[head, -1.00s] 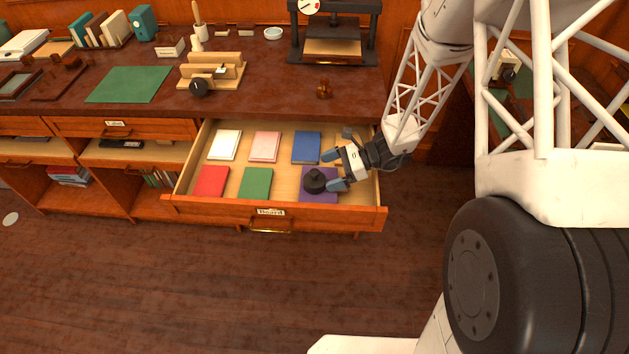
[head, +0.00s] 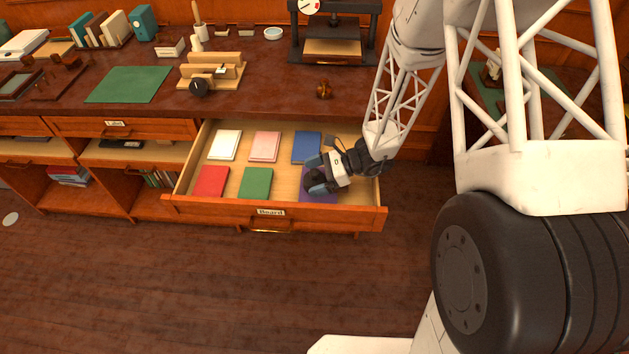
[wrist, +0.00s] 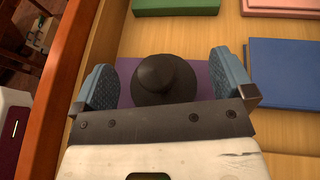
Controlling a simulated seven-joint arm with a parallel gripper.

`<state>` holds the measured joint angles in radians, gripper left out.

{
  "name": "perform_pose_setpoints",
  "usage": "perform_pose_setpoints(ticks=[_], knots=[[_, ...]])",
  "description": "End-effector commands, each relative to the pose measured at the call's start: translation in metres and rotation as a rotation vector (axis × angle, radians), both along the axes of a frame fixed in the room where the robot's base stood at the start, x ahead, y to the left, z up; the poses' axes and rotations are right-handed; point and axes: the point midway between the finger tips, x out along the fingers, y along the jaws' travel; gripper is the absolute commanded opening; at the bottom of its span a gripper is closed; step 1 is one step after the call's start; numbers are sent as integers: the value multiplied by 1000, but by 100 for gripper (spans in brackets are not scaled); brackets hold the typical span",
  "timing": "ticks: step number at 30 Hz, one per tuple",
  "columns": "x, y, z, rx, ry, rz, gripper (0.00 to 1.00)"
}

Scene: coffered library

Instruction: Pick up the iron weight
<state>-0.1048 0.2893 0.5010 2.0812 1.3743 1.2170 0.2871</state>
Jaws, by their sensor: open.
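The iron weight (wrist: 164,80) is dark, round and knobbed, and stands on a purple board (wrist: 198,72) in the open drawer. In the wrist view it lies between the two blue-grey fingers of my gripper (wrist: 168,78), with a gap showing on each side. In the head view my gripper (head: 316,176) is at the drawer's right end, and its fingers partly hide the weight (head: 310,182). The purple board (head: 320,197) shows below it. My gripper is open, with one finger on either side of the weight.
The pulled-out drawer (head: 230,209) also holds white (head: 225,145), pink (head: 265,147), blue (head: 306,147), red (head: 211,181) and green (head: 256,183) boards. The drawer's wooden wall (wrist: 80,80) runs close to the left finger in the wrist view. The desk top (head: 270,85) overhangs behind.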

Motion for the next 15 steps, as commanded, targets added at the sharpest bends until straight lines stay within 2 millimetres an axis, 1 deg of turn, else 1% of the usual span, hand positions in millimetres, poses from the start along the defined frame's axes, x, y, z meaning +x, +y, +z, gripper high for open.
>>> perform_pose_setpoints(ticks=[7,15], knots=[[0,0,0,0,0,0,100],[0,0,0,0,0,0,59]])
